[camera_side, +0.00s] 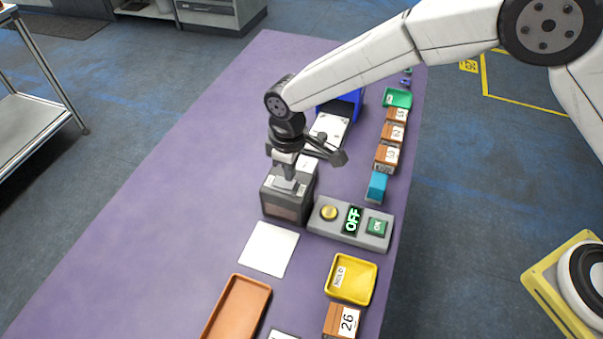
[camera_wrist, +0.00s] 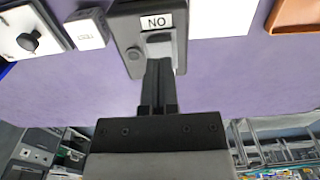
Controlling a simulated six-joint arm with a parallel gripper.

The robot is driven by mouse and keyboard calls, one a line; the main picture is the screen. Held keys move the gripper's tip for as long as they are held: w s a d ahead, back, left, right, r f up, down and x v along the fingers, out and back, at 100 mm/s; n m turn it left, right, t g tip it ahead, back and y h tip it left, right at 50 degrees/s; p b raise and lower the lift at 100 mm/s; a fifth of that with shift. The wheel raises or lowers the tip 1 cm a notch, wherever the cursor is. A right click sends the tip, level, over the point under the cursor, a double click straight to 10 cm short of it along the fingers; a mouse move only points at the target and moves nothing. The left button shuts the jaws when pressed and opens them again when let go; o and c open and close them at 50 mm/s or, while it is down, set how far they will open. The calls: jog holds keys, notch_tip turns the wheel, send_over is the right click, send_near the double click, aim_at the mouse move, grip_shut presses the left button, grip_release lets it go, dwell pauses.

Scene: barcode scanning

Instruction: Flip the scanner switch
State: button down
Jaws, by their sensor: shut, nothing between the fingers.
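The scanner (camera_side: 280,207) is a dark grey box on the purple table. Its top shows in the wrist view (camera_wrist: 125,47), with a white label reading "NO" in that view and a light grey switch piece (camera_wrist: 158,38) beside it. My gripper (camera_side: 287,184) is shut and empty, pointing down at the scanner's top. In the wrist view my fingertips (camera_wrist: 159,62) are at the switch piece's near edge; I cannot tell whether they touch it. A grey panel beside the scanner has a display (camera_side: 352,219) reading "OFF" in green.
The panel also bears a yellow button (camera_side: 329,212) and a green "OK" button (camera_side: 376,227). A white sheet (camera_side: 269,249), orange tray (camera_side: 237,308) and yellow tray (camera_side: 351,279) lie nearer. Boxes (camera_side: 388,155) line the right edge. The table's left side is clear.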

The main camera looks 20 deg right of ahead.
aim_at(294, 182)
jog(key=shift+f, duration=1.15)
dwell(1.0)
jog(key=shift+r, duration=3.55)
jog(key=shift+d+r, duration=0.15)
jog(key=shift+d, duration=0.3)
jog(key=s+d+r+m+t, duration=0.1)
jog(key=s+d+m, duration=0.1)
jog(key=d, duration=0.7)
jog(key=s+d+r+m, duration=0.2)
jog(key=d+m, duration=0.1)
jog(key=d, duration=0.5)
jog(key=s+d+m+t, duration=0.1)
jog(key=s+d+m, duration=0.3)
jog(key=s+d, duration=0.8)
jog(key=shift+s+f+t, duration=0.2)
jog(key=shift+f+t, duration=0.05)
jog(key=shift+t, duration=0.05)
